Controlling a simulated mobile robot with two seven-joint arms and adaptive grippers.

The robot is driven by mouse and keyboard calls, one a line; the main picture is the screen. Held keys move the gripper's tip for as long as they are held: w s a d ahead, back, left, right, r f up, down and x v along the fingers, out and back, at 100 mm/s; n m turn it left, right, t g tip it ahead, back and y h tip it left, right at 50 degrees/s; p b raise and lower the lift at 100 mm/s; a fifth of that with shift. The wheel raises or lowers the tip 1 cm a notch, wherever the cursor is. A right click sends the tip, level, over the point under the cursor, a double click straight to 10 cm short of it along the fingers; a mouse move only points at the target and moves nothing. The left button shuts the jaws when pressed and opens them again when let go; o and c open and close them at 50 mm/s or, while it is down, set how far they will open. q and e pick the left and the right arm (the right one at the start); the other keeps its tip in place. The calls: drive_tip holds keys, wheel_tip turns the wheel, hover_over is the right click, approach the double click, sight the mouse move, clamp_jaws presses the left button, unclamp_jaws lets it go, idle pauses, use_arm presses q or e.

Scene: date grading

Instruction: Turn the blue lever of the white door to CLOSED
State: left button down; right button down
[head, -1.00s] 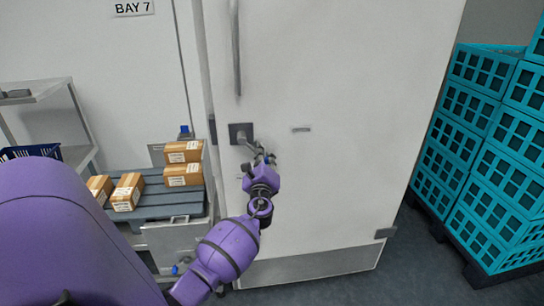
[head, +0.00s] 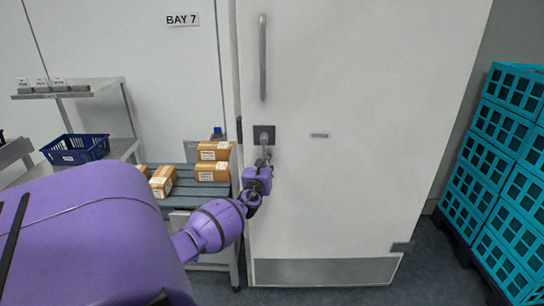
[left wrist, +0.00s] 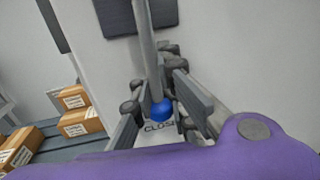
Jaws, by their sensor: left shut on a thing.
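The white door (head: 380,90) stands upright in the middle of the head view. Its lever (head: 264,148) hangs straight down from a dark square plate (head: 264,128). In the left wrist view the lever is a grey bar (left wrist: 149,60) with a blue end (left wrist: 161,110). The blue end lies over a label (left wrist: 158,127) whose readable letters are "CLOSE". My left gripper (head: 261,163) is shut on the lever near its blue end, with fingers on both sides in the left wrist view (left wrist: 160,98). My right gripper is not in view.
A vertical grey handle (head: 263,60) is above the lever. Cartons (head: 213,171) sit on a grey slatted surface left of the door. A blue basket (head: 76,149) stands on a shelf farther left. Teal crates (head: 500,150) are stacked at the right. Grey floor between door and crates is clear.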

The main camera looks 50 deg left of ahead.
use_arm(q)
drive_tip(key=shift+s+d+f+m, duration=0.1)
drive_tip(key=shift+s+f+m, duration=0.15)
drive_tip(key=shift+f+m, duration=0.35)
drive_tip(key=shift+f, duration=0.1)
drive_tip(key=shift+s+f, duration=0.1)
drive_tip(key=shift+s, duration=0.05)
drive_tip(key=c, duration=1.9)
unclamp_jaws()
drive_tip(key=shift+s, duration=0.15)
drive_tip(key=shift+c, duration=0.2)
drive_tip(key=shift+o, duration=0.5)
drive_tip(key=shift+s+a+r, duration=0.15)
drive_tip(key=shift+a+r, duration=0.05)
drive_tip(key=shift+r, duration=0.2)
drive_tip(key=shift+w+r, duration=0.15)
drive_tip(key=shift+w, duration=0.05)
drive_tip(key=shift+d+r, duration=0.1)
